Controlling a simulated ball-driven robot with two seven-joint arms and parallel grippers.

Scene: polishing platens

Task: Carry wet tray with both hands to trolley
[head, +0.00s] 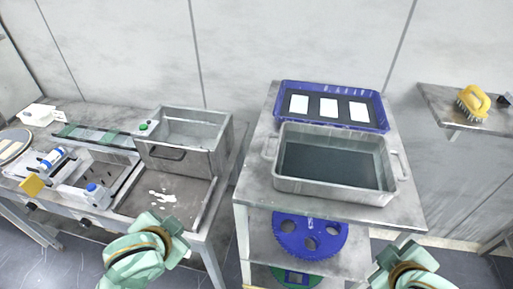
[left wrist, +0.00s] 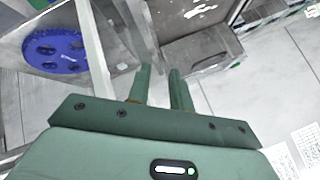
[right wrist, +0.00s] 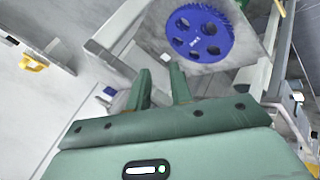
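The wet tray (head: 335,190) is a grey metal tray with a side handle at each end and a dark, wet-looking bottom. It sits level on the top of a metal trolley-like stand (head: 256,188) with lower shelves. My left gripper (left wrist: 160,70) is open and empty in the left wrist view. My right gripper (right wrist: 160,70) is open and empty in the right wrist view. In the head view both arms show at the bottom edge, in front of the stand and apart from the tray; their fingertips cannot be made out there.
A blue tray (head: 286,92) with three white pieces stands just behind the wet tray. A blue disc (head: 309,236) lies on the shelf below. At left is a workbench with a metal box (head: 190,138). At right a wall shelf (head: 445,108) holds a yellow brush (head: 473,103).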

